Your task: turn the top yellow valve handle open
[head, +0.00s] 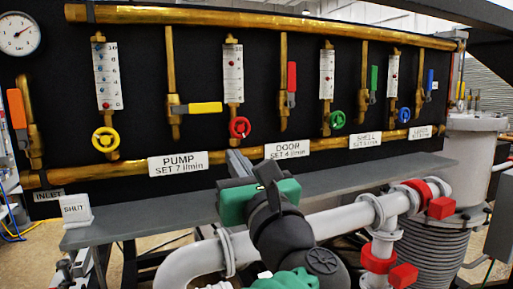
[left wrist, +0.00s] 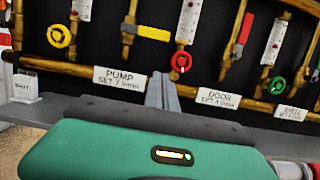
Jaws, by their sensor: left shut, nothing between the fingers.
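The yellow valve handle (head: 195,108) is a lever on the vertical brass pipe above the PUMP label. It lies level, pointing right, crosswise to its pipe. It also shows in the left wrist view (left wrist: 152,33). A round yellow handwheel (head: 105,139) sits lower left of it, under a flow gauge. My left gripper (head: 239,163) has its grey fingers together and empty. In the picture its tips are below and right of the lever, near the lower brass pipe and the PUMP sign, apart from the lever. My right gripper is not seen.
A red lever (head: 292,77), red handwheel (head: 240,127) and green handwheel (head: 336,120) stand right on the same panel. An orange lever (head: 17,108) is far left. A SHUT sign (head: 76,208) stands on the grey ledge (head: 150,220). Grey pipes with red fittings (head: 440,207) fill the lower right.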

